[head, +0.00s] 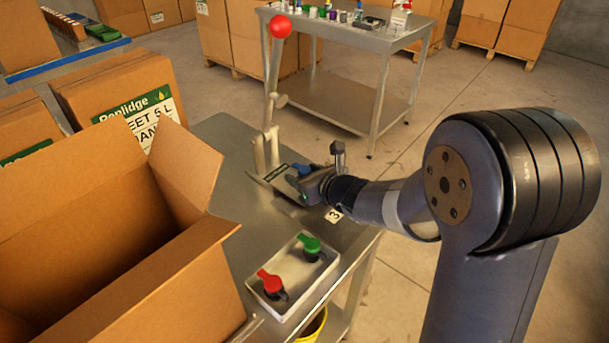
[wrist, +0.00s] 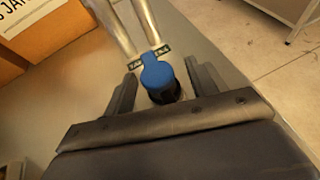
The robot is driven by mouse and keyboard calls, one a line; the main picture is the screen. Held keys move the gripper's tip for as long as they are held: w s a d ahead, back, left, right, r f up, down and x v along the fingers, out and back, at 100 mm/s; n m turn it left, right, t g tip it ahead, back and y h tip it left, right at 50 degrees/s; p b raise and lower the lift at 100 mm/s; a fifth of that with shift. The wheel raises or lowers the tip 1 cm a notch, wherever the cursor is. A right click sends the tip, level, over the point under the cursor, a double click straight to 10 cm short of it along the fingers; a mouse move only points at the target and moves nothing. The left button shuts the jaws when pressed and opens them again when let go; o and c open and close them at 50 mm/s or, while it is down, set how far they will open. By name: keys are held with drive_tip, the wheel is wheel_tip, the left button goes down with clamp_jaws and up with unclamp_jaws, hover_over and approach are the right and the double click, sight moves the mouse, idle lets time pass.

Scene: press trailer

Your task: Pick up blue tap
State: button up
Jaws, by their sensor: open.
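The blue tap (wrist: 158,75) has a flat blue handle and a dark lower body. In the wrist view it sits between the two dark fingers of my gripper (wrist: 163,90), with a visible gap on at least one side. In the head view only a bit of the blue tap (head: 303,170) shows, beside my gripper (head: 300,183) at the foot of the press. My gripper is open around the tap. I cannot tell whether a finger touches it.
A lever press with a red ball knob (head: 281,27) stands right behind the tap. A white tray (head: 325,264) holds a red tap (head: 270,283) and a green tap (head: 310,246). A large open carton (head: 100,250) fills the left. Bare metal tabletop (head: 235,250) lies between.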

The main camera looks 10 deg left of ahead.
drive_tip(key=shift+w+a+f, duration=0.15)
drive_tip(key=shift+w+a, duration=0.05)
drive_tip(key=shift+w, duration=0.05)
drive_tip(key=c, duration=0.9)
drive_tip(key=shift+c, duration=0.2)
